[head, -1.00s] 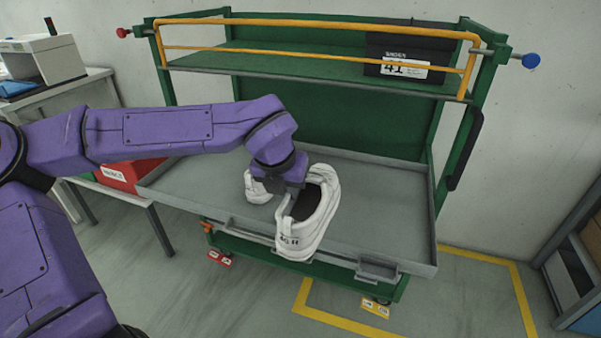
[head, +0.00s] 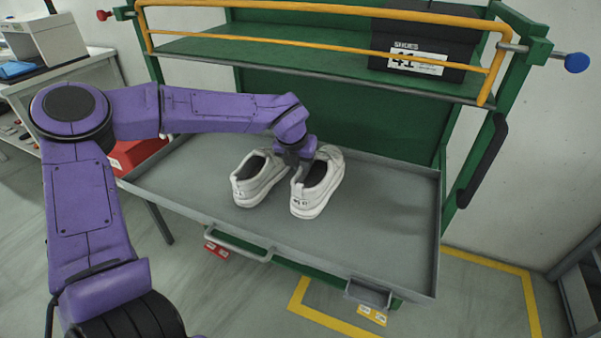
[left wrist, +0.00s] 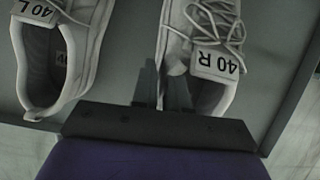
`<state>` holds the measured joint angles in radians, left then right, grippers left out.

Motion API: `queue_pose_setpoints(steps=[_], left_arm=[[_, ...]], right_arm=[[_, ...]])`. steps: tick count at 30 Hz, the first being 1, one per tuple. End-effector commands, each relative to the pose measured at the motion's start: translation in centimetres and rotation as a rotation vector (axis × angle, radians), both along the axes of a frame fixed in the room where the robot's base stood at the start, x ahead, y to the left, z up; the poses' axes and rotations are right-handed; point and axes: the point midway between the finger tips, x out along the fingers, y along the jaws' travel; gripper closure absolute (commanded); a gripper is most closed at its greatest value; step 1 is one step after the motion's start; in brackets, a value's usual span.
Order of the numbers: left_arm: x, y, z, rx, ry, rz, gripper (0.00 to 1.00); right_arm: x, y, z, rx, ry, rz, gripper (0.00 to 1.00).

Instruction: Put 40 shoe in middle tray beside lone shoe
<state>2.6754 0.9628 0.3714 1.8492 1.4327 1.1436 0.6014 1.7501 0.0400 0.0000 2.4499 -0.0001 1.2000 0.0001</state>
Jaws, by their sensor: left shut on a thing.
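Two white lace-up shoes are side by side in the grey middle tray (head: 395,225). The tongue labels in the left wrist view read 40 L on the left shoe (left wrist: 60,60) and 40 R on the right shoe (left wrist: 212,65). In the head view the lone left shoe (head: 258,180) stands beside the right shoe (head: 320,190), a narrow gap apart, heels toward me. My left gripper (head: 297,158) is shut on the near side wall of the 40 R shoe; its fingers (left wrist: 164,92) show at that rim. The shoe appears at the tray floor; contact is unclear. My right gripper is not in view.
A black box labelled 41 (head: 425,45) is on the green upper shelf behind an orange rail (head: 320,37). A red box (head: 135,153) is left of the tray. The tray's right part is empty. A raised grey rim edges the tray.

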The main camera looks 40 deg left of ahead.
Motion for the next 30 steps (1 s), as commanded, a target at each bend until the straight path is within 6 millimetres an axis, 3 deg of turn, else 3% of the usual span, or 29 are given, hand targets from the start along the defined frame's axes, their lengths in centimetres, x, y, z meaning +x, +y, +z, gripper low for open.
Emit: queue_pose_setpoints(steps=[7, 12, 22, 23, 24, 25, 30], left_arm=[[1.6, 1.2, -2.3, 0.001, -0.002, -0.002, 1.0], [1.5, 1.2, -5.2, 0.001, -0.001, -0.003, 1.0], [1.5, 1.1, -5.6, 0.0, -0.003, -0.002, 1.0], [1.5, 1.2, -5.6, 0.001, -0.002, -0.002, 0.8], [1.5, 1.2, -5.5, 0.0, -0.002, -0.001, 0.67], [1.5, 1.2, -5.5, 0.0, -0.001, -0.001, 0.61], [1.5, 1.2, -5.5, 0.0, -0.001, -0.001, 0.61]], right_arm=[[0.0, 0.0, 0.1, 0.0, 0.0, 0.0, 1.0], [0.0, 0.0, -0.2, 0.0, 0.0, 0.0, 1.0], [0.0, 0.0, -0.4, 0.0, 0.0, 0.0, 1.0], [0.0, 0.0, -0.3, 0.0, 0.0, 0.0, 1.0], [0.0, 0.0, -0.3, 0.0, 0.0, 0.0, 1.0], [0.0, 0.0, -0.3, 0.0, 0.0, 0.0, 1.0], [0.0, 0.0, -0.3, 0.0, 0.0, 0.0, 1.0]])
